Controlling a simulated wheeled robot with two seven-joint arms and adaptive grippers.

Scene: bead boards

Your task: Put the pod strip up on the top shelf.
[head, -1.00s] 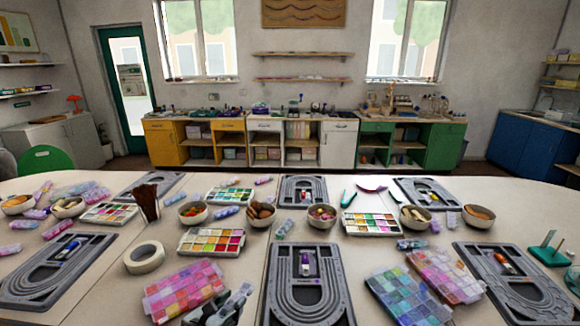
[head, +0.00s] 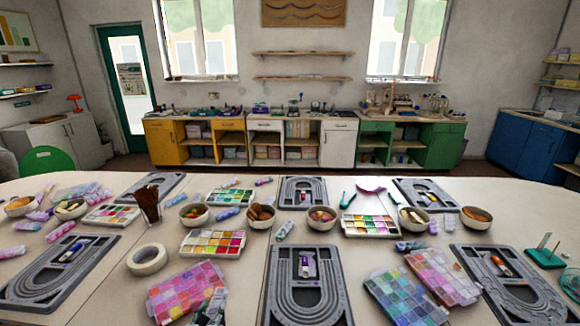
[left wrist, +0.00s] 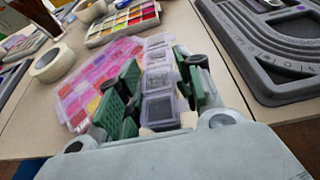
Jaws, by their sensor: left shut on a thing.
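The pod strip (left wrist: 158,84) is a clear plastic row of square lidded compartments, some with dark or grey contents. In the left wrist view it runs away from me between the green-padded fingers of my left gripper (left wrist: 160,92), which is shut on it. In the head view my left gripper (head: 210,310) is at the bottom edge, beside the pink bead box; the strip is hard to make out there. My right gripper is not in view.
A pink bead box (head: 186,290) lies close to the left gripper, with a grey bead board (head: 307,270) to its right. A tape roll (head: 147,259), bowls and paint palettes crowd the table. Cabinets with a cluttered top (head: 285,118) stand under the wall shelves.

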